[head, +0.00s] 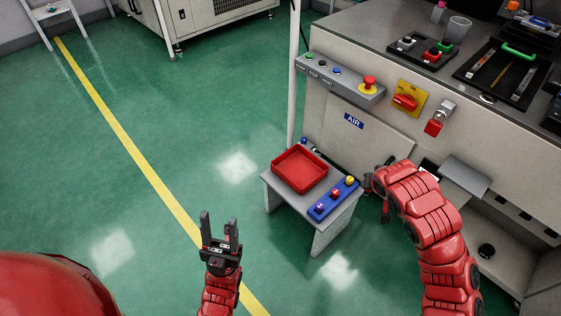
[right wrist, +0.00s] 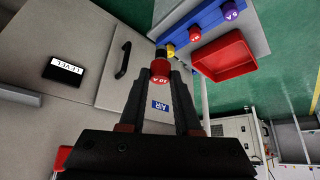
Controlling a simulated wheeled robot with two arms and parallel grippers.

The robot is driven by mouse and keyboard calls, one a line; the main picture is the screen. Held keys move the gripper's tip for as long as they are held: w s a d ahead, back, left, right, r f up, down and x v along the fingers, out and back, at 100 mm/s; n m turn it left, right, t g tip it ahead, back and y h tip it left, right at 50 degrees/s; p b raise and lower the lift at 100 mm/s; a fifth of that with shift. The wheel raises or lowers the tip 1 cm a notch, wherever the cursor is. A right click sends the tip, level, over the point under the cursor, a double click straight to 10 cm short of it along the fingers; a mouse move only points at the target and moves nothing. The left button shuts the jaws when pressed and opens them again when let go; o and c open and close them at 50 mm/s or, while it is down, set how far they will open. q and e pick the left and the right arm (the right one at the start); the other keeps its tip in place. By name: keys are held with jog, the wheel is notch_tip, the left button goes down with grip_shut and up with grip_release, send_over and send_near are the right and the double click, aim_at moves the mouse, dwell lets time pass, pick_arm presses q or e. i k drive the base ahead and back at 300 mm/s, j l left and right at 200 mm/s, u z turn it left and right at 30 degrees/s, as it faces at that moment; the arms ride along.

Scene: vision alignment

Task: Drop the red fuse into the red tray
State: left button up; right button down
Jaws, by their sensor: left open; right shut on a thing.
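The red fuse (right wrist: 160,73), marked 10 A, is between the fingertips of my right gripper (right wrist: 159,80), which is shut on it. In the head view my right gripper (head: 377,188) is at the right side of the small grey stand, partly hidden by my arm, and the fuse cannot be made out there. The red tray (head: 299,172) lies empty on the stand, to the left of that gripper. It also shows at upper right in the right wrist view (right wrist: 226,56). My left gripper (head: 219,234) is open and empty, pointing up, well left of the stand.
A blue fuse rack (head: 328,211) with yellow, red and purple fuses sits on the grey stand (head: 348,206) in front of the tray. The grey machine (head: 335,115) with a switch panel and knobs stands behind and right. Green floor (head: 150,215) is clear at left.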

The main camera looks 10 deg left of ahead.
aim_at(304, 171)
jog(key=i+l+u, duration=0.2)
jog(key=l+u, duration=0.15)
jog(key=l, duration=0.2)
jog(key=i+l+u, duration=0.2)
jog(key=l, duration=0.15)
jog(key=l+u, duration=0.2)
jog(key=i+j+z, duration=0.2)
jog(key=i, duration=0.25)
